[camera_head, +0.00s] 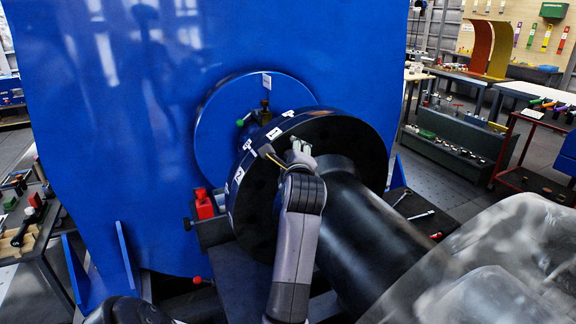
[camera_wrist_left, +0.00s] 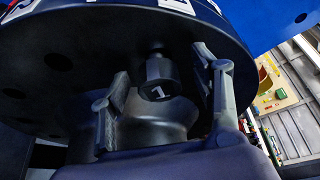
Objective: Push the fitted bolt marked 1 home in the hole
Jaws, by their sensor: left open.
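The bolt marked 1 (camera_wrist_left: 160,78) is dark, with a white 1 on its head. In the left wrist view its narrower shank meets the face of the black round flange (camera_wrist_left: 60,85), and the head stands out from that face. My left gripper (camera_wrist_left: 164,66) is open, with one finger on each side of the bolt and visible gaps to it. In the head view my left gripper (camera_head: 300,152) is at the face of the black flange (camera_head: 345,131), near its upper left; the bolt is hidden there. My right gripper is not in view.
A thick black shaft (camera_head: 360,220) runs from the flange toward the lower right. A large blue panel (camera_head: 130,110) stands behind. A red block (camera_head: 204,204) is left of the flange. A translucent grey bulk (camera_head: 490,265) fills the lower right. Other flange holes look empty.

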